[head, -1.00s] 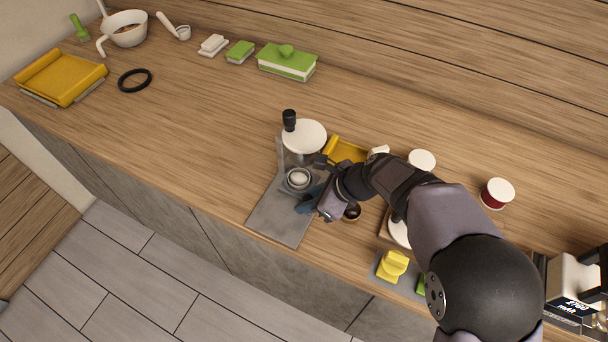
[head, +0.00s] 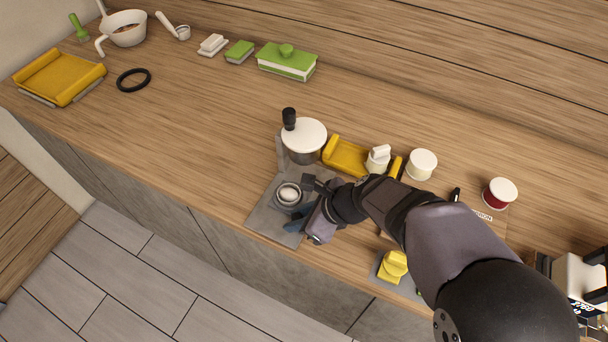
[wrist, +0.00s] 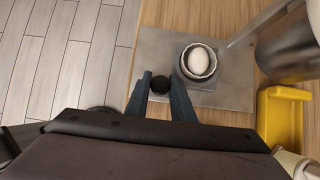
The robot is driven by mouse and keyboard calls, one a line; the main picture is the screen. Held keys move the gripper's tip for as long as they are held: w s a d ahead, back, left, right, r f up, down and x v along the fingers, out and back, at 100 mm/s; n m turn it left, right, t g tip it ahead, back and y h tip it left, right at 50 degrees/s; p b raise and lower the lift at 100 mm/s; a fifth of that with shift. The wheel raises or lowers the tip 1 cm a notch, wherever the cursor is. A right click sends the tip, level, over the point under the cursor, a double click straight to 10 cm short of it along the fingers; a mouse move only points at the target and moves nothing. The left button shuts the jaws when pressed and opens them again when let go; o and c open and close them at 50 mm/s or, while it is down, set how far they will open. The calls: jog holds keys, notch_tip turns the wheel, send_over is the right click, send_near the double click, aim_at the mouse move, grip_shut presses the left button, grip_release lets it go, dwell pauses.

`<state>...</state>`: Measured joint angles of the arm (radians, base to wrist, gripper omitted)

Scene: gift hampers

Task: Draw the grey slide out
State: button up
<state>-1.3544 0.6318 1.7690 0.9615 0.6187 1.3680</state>
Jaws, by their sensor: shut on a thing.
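The grey slide (wrist: 183,52) lies on a grey base plate (wrist: 234,95), seen in the wrist view. On it stands a round pale cup (wrist: 212,67) with a white egg-shaped thing (wrist: 198,62) inside. My gripper (wrist: 161,82) is shut on a round black knob (wrist: 160,86) at the slide's near side. In the head view the cup (head: 288,194) sits on the plate (head: 263,217) in front of a grey drum with a white lid (head: 304,134). My gripper (head: 300,220) is beside the cup there, and the knob is hidden.
A yellow tray (head: 345,157), a white-topped container (head: 421,164) and a red tub (head: 499,194) stand to the right. A yellow piece (head: 392,265) is near the front edge.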

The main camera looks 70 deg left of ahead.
jog(key=shift+s+d+f+b, duration=0.1)
jog(key=shift+s+d+b, duration=0.25)
jog(key=shift+s+d, duration=0.7)
jog(key=o, duration=0.8)
jog(key=shift+a, duration=0.1)
jog(key=shift+o, duration=0.2)
jog(key=shift+a, duration=0.1)
notch_tip(320, 180, up, 7)
jog(key=p, duration=0.7)
jog(key=shift+w, duration=0.1)
jog(key=b+v, duration=0.1)
jog(key=v, duration=0.6)
